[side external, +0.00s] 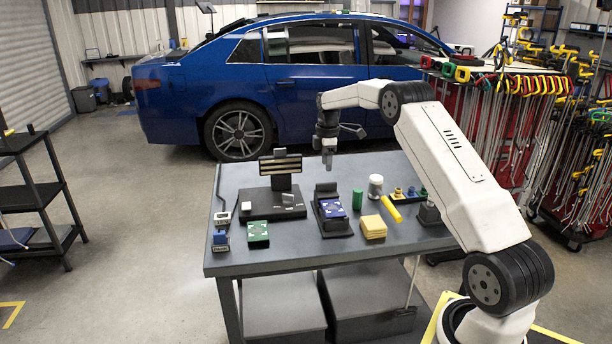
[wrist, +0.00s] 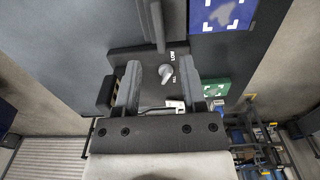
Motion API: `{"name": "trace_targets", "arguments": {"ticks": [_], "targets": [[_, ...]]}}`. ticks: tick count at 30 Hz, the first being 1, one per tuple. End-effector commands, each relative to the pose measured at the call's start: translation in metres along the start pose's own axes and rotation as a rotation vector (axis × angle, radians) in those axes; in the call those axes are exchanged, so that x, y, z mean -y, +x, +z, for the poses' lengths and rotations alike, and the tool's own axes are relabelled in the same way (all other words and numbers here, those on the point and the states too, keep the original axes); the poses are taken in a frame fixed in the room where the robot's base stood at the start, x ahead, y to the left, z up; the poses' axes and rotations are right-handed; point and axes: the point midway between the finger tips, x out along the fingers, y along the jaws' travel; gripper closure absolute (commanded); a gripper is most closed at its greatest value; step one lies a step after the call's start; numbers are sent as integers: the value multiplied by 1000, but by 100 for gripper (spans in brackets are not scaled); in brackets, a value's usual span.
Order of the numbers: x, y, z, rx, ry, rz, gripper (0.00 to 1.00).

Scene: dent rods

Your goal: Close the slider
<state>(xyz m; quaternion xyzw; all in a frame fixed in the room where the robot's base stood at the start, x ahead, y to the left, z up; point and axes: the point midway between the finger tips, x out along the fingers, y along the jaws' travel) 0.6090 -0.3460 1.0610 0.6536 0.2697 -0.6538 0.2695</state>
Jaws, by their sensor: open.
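No part is clearly marked as the slider. A black stand with a striped panel (side external: 281,165) stands on a dark base (side external: 272,206) at the table's back left. In the wrist view, a dark plate (wrist: 148,62) carries a grey knob (wrist: 166,74) and white lettering that seems to read LOW; a dark bar (wrist: 154,22) shows above it. My gripper (side external: 328,163) is open, pointing down and raised above the table, right of the striped panel. In the wrist view my gripper's fingers (wrist: 161,82) frame the knob, with nothing held. Whether the knob belongs to the slider, I cannot tell.
A blue patterned block (side external: 332,208) sits in a black holder; a green one (side external: 258,234) lies front left. Yellow blocks (side external: 373,227), a green cylinder (side external: 357,199), a white-capped jar (side external: 375,186) and a yellow tube (side external: 391,209) stand right. The front table edge is mostly clear.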

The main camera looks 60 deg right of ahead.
Motion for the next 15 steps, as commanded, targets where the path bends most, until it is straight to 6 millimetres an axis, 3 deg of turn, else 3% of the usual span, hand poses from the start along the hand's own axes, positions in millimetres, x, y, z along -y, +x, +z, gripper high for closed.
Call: {"name": "trace_targets", "arguments": {"ticks": [8,15], "targets": [[-1,2,1,0,-5,-1,47],[-1,17,1,0,-4,-2,47]]}}
